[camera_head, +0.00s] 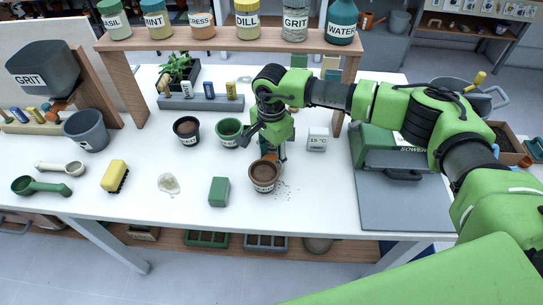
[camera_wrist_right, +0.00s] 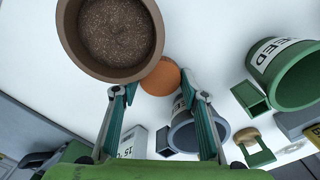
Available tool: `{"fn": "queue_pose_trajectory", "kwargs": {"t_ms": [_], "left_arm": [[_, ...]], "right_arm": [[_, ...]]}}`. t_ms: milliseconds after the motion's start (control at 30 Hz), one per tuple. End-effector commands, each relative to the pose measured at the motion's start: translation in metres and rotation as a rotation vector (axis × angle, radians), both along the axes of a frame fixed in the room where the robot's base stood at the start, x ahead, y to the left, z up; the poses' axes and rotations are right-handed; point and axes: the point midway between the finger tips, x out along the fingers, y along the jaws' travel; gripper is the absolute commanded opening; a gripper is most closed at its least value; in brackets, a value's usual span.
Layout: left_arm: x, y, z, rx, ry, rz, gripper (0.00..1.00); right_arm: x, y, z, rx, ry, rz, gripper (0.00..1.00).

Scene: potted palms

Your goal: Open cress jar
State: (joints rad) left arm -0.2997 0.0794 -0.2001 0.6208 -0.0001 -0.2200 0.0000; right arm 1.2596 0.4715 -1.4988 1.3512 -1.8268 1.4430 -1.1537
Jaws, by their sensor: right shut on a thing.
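The cress jar (camera_head: 201,24) stands on the wooden shelf (camera_head: 225,42) at the back, in a row of labelled jars. Its top is cut off by the frame edge, so its lid is not visible. My right gripper (camera_head: 271,152) is low over the white table, well in front of the shelf and away from the jar. In the right wrist view its fingers (camera_wrist_right: 160,84) are shut on a small round orange-brown piece (camera_wrist_right: 160,77). This piece is right beside the rim of a brown pot of soil (camera_wrist_right: 118,35). My left gripper is not in view.
Mint (camera_head: 156,25), dill (camera_head: 247,20), grit (camera_head: 295,20) and water (camera_head: 342,22) containers share the shelf. A green pot (camera_head: 229,132), dark pot (camera_head: 187,130), green block (camera_head: 219,191) and sponge (camera_head: 115,176) stand on the table.

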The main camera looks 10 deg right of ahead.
Motion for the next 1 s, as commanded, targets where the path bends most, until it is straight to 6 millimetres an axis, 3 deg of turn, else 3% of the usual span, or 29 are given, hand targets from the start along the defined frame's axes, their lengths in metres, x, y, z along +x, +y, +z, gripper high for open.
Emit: {"fn": "queue_pose_trajectory", "kwargs": {"t_ms": [100,133,167,667,1000], "left_arm": [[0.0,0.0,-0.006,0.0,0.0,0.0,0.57],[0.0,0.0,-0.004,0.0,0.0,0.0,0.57],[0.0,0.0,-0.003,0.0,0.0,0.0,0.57],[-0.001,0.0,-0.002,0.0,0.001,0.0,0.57],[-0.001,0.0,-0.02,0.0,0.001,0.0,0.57]], "right_arm": [[0.0,0.0,-0.005,0.0,0.0,0.0,0.14],[0.0,0.0,-0.003,0.0,0.0,0.0,0.48],[0.0,0.0,-0.003,0.0,0.0,0.0,0.56],[0.001,0.0,0.007,0.001,-0.002,0.0,0.57],[0.001,0.0,0.077,0.001,-0.005,0.001,0.57]]}}
